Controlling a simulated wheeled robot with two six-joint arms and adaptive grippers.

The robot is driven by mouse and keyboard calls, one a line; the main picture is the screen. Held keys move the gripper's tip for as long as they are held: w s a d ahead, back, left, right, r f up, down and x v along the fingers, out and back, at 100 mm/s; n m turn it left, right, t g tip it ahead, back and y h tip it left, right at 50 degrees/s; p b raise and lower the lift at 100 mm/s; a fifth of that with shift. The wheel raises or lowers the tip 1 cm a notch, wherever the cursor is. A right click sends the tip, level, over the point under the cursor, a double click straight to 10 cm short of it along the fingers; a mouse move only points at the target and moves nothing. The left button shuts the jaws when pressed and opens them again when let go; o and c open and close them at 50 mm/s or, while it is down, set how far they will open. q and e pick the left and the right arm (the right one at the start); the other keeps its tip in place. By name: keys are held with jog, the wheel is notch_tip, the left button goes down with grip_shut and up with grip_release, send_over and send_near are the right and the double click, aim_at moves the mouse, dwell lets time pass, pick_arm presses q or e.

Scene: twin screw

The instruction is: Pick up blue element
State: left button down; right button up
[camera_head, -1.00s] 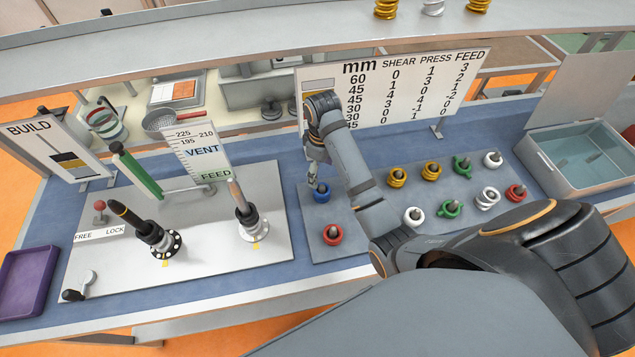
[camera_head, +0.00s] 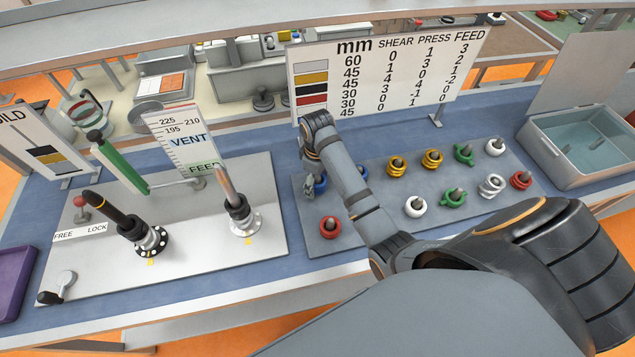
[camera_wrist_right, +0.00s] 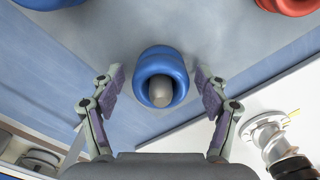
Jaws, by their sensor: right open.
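A blue ring-shaped element (camera_head: 321,184) stands on a grey plate at the left of the other elements, partly hidden by my right gripper (camera_head: 310,188). In the right wrist view, the blue element (camera_wrist_right: 162,62) with a grey pin in its middle lies between the two spread fingers of the right gripper (camera_wrist_right: 160,80). A gap shows on each side, and the fingers are not closed on it. A second blue element (camera_head: 361,172) shows just right of my right forearm, partly hidden. My left gripper is not in view.
A red element (camera_head: 330,227) stands in front of the blue one. Yellow (camera_head: 397,167), green (camera_head: 465,153) and white (camera_head: 415,207) elements stand to the right. A machine plate with levers (camera_head: 200,255) lies left, and a water-filled bin (camera_head: 575,165) stands far right.

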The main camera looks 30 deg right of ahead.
jog(key=c, duration=1.4)
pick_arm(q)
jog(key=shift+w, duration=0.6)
pick_arm(e)
jog(key=shift+r, duration=0.15)
